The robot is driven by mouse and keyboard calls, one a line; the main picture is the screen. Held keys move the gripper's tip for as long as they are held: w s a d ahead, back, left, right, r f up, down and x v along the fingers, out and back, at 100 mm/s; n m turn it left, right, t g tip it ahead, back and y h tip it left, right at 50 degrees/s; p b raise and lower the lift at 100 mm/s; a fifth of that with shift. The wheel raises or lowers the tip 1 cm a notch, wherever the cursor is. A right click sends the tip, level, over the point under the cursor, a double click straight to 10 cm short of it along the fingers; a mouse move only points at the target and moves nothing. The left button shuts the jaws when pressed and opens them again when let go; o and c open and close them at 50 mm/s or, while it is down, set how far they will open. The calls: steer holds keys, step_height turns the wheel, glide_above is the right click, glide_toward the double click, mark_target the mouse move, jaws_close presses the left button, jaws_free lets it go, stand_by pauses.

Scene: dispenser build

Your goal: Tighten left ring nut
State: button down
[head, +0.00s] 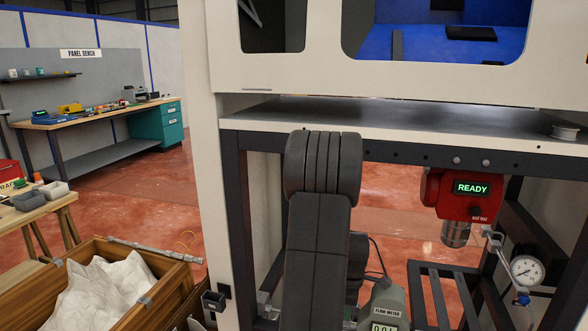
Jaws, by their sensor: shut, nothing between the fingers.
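I cannot make out the left ring nut in the head view. My dark arm stands in front of the middle of the machine frame (236,190) and hides part of its lower bay. My gripper is not in view. A silver ring-like part (565,132) lies at the right end of the grey deck (400,118); I cannot tell whether it is a nut.
A red unit (470,192) showing READY hangs under the deck at right, beside a pressure gauge (526,269). A flow meter (386,306) stands low. A wooden crate (175,275) with white sheeting is at left. A panel bench (95,115) stands behind; red floor lies between.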

steer(key=shift+s+a+f, duration=0.1)
steer(key=shift+s+a, duration=0.05)
steer(key=shift+s, duration=0.3)
steer(key=shift+s+a+f, duration=0.1)
steer(key=shift+s, duration=0.3)
stand_by(1.5)
steer(key=shift+r, duration=0.15)
steer(key=shift+w+r+p, duration=0.15)
steer(key=shift+r+p, duration=0.25)
steer(key=shift+r, duration=0.1)
steer(key=shift+r, duration=0.2)
step_height(320, 180, up, 6)
steer(key=p, duration=0.4)
steer(key=shift+f, duration=0.15)
steer(key=shift+f, duration=0.1)
